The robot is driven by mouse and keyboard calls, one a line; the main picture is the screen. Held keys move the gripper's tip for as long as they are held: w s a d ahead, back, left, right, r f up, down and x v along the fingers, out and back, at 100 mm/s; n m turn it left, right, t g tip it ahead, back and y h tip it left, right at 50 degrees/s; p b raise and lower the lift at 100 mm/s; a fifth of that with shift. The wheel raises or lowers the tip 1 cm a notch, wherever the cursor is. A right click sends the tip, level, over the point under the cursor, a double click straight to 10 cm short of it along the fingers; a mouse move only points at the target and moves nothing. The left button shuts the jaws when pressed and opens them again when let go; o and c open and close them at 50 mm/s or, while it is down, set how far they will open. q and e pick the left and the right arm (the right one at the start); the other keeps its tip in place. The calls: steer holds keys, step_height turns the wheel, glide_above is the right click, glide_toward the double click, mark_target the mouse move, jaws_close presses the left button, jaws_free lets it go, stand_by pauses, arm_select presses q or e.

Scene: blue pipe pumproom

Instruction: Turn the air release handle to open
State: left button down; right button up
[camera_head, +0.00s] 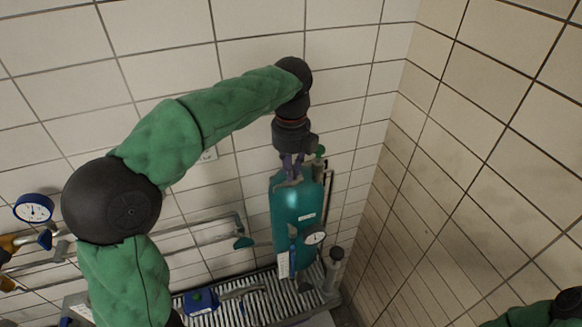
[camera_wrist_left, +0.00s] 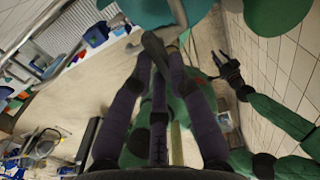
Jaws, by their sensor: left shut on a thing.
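The teal tank (camera_head: 297,205) stands upright near the wall corner in the head view. My left gripper (camera_head: 292,172) reaches down to its top from the left arm. In the left wrist view, the purple fingers (camera_wrist_left: 160,62) close around a grey handle-like piece (camera_wrist_left: 155,45) beneath the teal tank body (camera_wrist_left: 140,10). The fingers and wrist hide most of the handle in the head view, so its angle cannot be told there. My right gripper (camera_wrist_left: 229,68) shows in the left wrist view, away from the tank, with its dark fingers apart and empty.
A gauge (camera_head: 315,236) is on the tank's front, and a green knob (camera_head: 320,151) is beside its top. Pipes (camera_head: 190,240) run along the wall at left, with a blue gauge (camera_head: 34,208). A floor grate (camera_head: 255,300) lies below. The tiled wall (camera_head: 470,150) bounds the right side.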

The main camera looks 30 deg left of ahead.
arm_select(q)
steer(key=n+p, duration=0.1)
steer(key=n, duration=0.3)
steer(key=shift+w+d+n, duration=0.1)
steer(key=shift+d+n, duration=0.05)
steer(key=shift+n, duration=0.15)
steer(key=n+p, duration=0.1)
steer(key=n, duration=0.3)
steer(key=shift+w+d+n, duration=0.1)
steer(key=shift+w+n, duration=0.05)
steer(key=shift+n, duration=0.15)
steer(key=n, duration=0.2)
steer(key=n+p, duration=0.1)
steer(key=n, duration=0.1)
steer(key=shift+w+n, duration=0.2)
steer(key=shift+n, duration=0.1)
steer(key=shift+w+f+n+p, duration=0.15)
steer(key=shift+n+p, duration=0.15)
steer(key=shift+n, duration=1.8)
steer(key=c, duration=1.2)
jaws_free()
steer(key=shift+r, duration=0.2)
